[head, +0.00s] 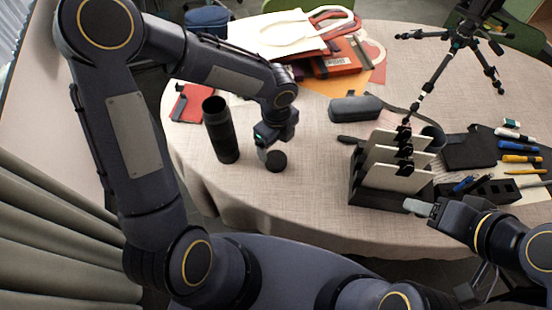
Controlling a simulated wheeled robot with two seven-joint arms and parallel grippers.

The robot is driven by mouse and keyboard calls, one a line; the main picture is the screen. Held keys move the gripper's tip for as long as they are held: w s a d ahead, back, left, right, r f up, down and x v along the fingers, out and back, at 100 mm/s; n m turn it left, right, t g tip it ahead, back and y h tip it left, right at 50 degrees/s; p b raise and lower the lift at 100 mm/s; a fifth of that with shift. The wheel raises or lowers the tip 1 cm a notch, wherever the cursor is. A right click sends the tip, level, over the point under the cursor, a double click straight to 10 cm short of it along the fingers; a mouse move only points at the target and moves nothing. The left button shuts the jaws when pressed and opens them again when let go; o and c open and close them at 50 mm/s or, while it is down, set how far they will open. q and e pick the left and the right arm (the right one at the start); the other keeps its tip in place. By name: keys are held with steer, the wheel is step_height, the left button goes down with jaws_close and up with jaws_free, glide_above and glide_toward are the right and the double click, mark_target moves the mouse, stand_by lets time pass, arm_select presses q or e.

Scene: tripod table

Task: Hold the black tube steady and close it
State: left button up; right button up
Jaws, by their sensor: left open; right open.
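The black tube (221,131) stands upright on the left part of the table, with its open top facing up. A small round black cap (276,161) sits on the table to the right of the tube, apart from it. My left gripper (268,147) is open just above the cap; I cannot tell whether its fingers touch it. My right gripper (416,207) is open and empty near the table's front edge, beside a black rack, far from the tube and cap.
The black rack (371,191) holds several white panels near my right gripper. A grey case (356,108), a red notebook (191,103), a small tripod (447,64), bags and pens lie around. The table (300,205) is clear between cap and rack.

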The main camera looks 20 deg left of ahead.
mark_target(276, 159)
arm_select(q)
steer(key=shift+f, duration=0.15)
steer(key=f, duration=0.2)
steer(key=s+f, duration=0.1)
steer(key=f, duration=0.1)
steer(key=shift+w+f, duration=0.1)
steer(key=shift+f, duration=0.5)
steer(key=c, duration=1.1)
steer(key=shift+o, duration=0.2)
steer(key=shift+r, duration=0.15)
